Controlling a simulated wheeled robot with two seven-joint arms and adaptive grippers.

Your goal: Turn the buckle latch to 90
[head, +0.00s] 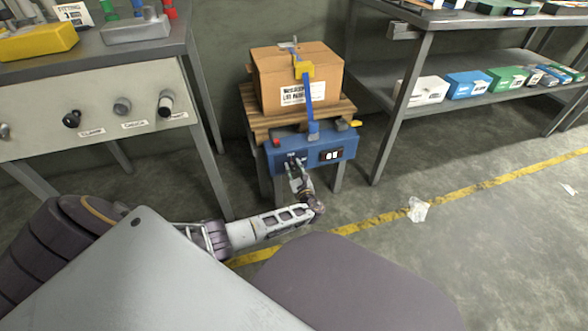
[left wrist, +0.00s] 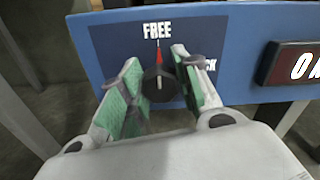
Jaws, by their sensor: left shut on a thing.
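The buckle latch is a black round knob (left wrist: 158,84) with a red pointer, on the blue front panel (left wrist: 240,40) in the left wrist view. The pointer is upright, aimed at the word FREE. A second label to the right is partly hidden by a finger; only its last letters show. My left gripper (left wrist: 160,80) has its green-padded fingers on either side of the knob and is shut on it. In the head view my left gripper (head: 297,177) reaches the front of the blue unit (head: 282,156) and hides the knob. My right gripper is not in view.
A dark display (head: 331,155) sits right of the knob. A cardboard box (head: 275,85) under a blue strap (head: 308,105) rests on a wooden pallet (head: 258,123) above the unit. A workbench (head: 120,105) stands left, a shelf (head: 455,102) right. Crumpled plastic (head: 417,209) lies on the floor.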

